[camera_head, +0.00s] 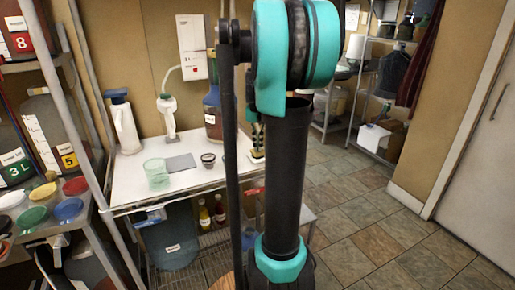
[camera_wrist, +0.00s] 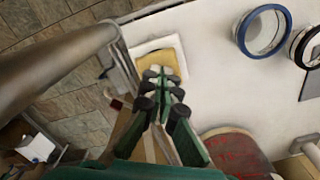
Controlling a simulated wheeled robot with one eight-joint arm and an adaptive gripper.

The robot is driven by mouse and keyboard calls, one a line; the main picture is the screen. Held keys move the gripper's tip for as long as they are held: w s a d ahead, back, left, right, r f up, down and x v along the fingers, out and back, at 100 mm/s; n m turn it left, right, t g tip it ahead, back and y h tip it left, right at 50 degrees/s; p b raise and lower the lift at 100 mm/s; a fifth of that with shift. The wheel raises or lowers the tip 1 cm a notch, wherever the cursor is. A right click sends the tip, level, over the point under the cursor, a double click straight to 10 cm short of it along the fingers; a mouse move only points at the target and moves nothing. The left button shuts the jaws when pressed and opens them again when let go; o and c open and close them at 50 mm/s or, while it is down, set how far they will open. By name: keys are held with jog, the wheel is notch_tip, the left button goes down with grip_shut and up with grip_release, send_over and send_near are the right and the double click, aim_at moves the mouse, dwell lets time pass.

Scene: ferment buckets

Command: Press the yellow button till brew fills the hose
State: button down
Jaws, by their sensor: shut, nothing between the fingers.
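A yellow pad on a white base (camera_wrist: 174,60) lies at the edge of the white table in the wrist view; it looks like the yellow button, but I cannot be sure. My gripper (camera_wrist: 160,78) has green fingers with dark joints, shut with nothing between them. Its tips overlap the pad's near side in the picture; whether they touch it I cannot tell. In the head view my gripper (camera_head: 257,143) is partly hidden behind my arm, low over the table's right end. A pale hose (camera_head: 172,74) curves from a white wall box (camera_head: 192,47) towards a white-and-green bottle (camera_head: 168,117).
A shelf with coloured lids (camera_head: 68,209) stands at left. The tiled floor (camera_head: 365,225) at right is clear.

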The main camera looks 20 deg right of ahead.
dwell(0.3)
jog(key=shift+r, duration=1.5)
jog(key=shift+f, duration=0.2)
jog(key=shift+f, duration=1.4)
jog(key=shift+r, duration=1.6)
jog(key=shift+r, duration=0.1)
jog(key=shift+r, duration=2.4)
